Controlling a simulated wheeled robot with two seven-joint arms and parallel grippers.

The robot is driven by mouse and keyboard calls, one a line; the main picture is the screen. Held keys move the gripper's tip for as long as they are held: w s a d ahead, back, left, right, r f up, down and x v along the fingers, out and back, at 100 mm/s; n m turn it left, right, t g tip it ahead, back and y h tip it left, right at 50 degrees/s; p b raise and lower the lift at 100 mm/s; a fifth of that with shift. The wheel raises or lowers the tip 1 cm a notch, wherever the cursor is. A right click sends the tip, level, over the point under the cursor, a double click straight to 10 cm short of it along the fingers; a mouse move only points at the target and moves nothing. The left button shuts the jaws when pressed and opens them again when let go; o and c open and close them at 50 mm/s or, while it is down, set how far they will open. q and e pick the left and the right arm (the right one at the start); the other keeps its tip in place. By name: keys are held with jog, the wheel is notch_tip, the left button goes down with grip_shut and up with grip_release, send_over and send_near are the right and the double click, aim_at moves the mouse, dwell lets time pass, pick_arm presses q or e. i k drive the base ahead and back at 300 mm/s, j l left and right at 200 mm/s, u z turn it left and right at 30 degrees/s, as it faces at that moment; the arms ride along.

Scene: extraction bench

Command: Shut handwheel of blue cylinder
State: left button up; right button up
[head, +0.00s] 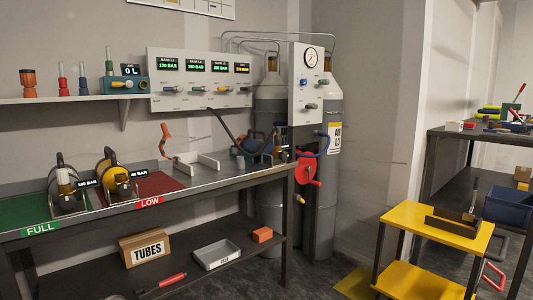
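A blue cylinder (252,146) lies on the far right end of the steel bench, partly hidden by dark parts around it. Its valve end (280,154) is small in this view and points toward the bench's front right. I cannot make out its handwheel clearly or tell whether it is open or shut. Neither of my grippers is in the head view.
A grey cylinder (66,186) and a yellow cylinder (110,172) lie on the steel bench (205,192) at left. A gauge panel (200,80) hangs behind. A yellow cart (435,222) stands front right.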

aim_at(284, 155)
jog(key=i+l+u, duration=0.1)
jog(key=u, duration=0.5)
jog(key=i+l+u, duration=0.3)
jog(key=l, duration=0.25)
jog(key=i+l+u, duration=0.15)
jog(key=l, duration=0.15)
jog(key=i+l+u, duration=0.15)
jog(key=l, duration=0.2)
jog(key=i+l+u, duration=0.15)
jog(key=l, duration=0.2)
